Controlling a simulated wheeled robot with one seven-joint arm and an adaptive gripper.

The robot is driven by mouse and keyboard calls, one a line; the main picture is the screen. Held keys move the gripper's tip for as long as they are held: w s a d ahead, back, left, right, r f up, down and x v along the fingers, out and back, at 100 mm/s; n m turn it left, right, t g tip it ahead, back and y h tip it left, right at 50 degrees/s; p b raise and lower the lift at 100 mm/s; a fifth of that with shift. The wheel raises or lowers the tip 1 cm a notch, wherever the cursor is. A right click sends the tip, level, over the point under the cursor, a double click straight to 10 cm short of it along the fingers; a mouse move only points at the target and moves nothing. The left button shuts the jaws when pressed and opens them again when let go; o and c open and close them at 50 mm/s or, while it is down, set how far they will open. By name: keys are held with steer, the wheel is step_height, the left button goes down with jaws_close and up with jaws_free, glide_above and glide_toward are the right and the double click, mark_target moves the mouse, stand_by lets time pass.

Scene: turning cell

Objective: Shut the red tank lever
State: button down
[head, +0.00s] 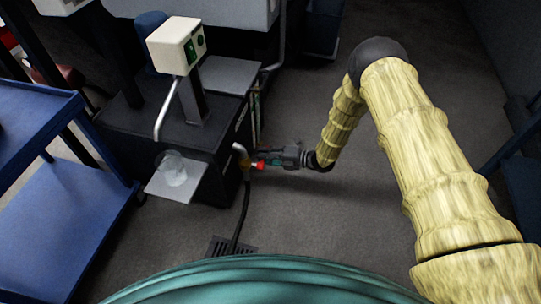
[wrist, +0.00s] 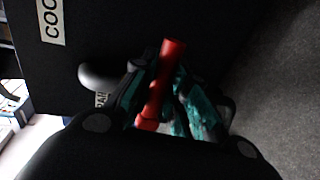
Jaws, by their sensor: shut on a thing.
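The red lever (head: 260,164) sits on a small brass-coloured valve (head: 243,159) low at the right side of the black tank (head: 170,138). In the wrist view the red lever (wrist: 163,84) stands between the teal-padded fingers of my gripper (wrist: 160,98). My gripper (head: 270,158) reaches the lever from the right in the head view and is shut on it. The fingers hide part of the lever and most of the valve body in the wrist view. A grey curved spout (wrist: 97,78) shows left of the fingers.
A dark hose (head: 243,215) runs from the valve down to a floor drain (head: 232,246). A small shelf (head: 160,186) with a clear cup (head: 172,170) juts from the tank. A blue cart (head: 62,190) stands left. Floor right of the tank is clear.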

steer(key=shift+d, duration=0.1)
steer(key=c, duration=1.4)
jaws_free()
steer(key=v, duration=1.2)
steer(key=shift+r, duration=0.1)
